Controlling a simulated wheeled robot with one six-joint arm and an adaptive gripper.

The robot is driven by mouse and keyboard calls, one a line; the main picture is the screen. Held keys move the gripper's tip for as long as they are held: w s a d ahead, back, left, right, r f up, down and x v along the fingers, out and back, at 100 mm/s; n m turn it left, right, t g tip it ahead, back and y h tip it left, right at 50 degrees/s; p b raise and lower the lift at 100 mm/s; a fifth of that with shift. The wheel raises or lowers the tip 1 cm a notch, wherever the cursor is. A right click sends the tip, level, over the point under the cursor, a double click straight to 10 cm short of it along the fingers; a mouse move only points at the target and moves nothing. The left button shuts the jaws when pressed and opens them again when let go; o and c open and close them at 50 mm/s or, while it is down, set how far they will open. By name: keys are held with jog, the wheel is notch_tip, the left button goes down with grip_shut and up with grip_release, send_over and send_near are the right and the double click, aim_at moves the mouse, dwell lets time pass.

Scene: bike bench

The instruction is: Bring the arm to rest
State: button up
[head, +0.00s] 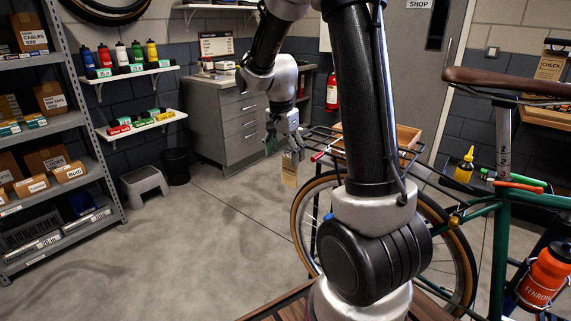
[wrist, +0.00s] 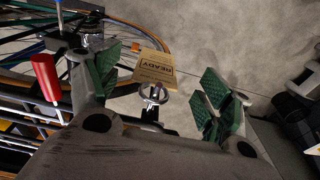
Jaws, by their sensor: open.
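My gripper (head: 284,140) is at the end of my raised arm, pointing down beside the bike's wire rack (head: 330,143). In the wrist view my gripper (wrist: 162,84) has its green-padded fingers spread wide, with nothing clamped between them. A brown cardboard tag reading READY (wrist: 155,70) shows between and beyond the fingertips, with a metal ring or hook (wrist: 151,95) at its near edge. The tag also shows in the head view (head: 290,170), hanging just below my gripper. I cannot tell exactly what holds it up.
A red-handled tool (wrist: 45,76) is close to the left finger. The bike's wheel (head: 303,215) and green frame (head: 497,240) stand below and right. A wooden box (head: 408,138) sits behind my arm. A grey cabinet (head: 240,112) stands behind.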

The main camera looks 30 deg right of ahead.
notch_tip(320, 180, up, 8)
jog(key=f, duration=0.1)
jog(key=s+a+r+n+t, duration=0.2)
jog(key=s+n, duration=0.5)
jog(key=s, duration=0.4)
jog(key=s+a+r+n+t+y, duration=0.1)
jog(key=s+a+r+n+t, duration=0.1)
jog(key=s+r+n, duration=0.2)
jog(key=s+n, duration=0.3)
jog(key=s, duration=0.5)
jog(key=shift+s+a, duration=0.3)
jog(key=shift+a, duration=0.1)
dwell(1.0)
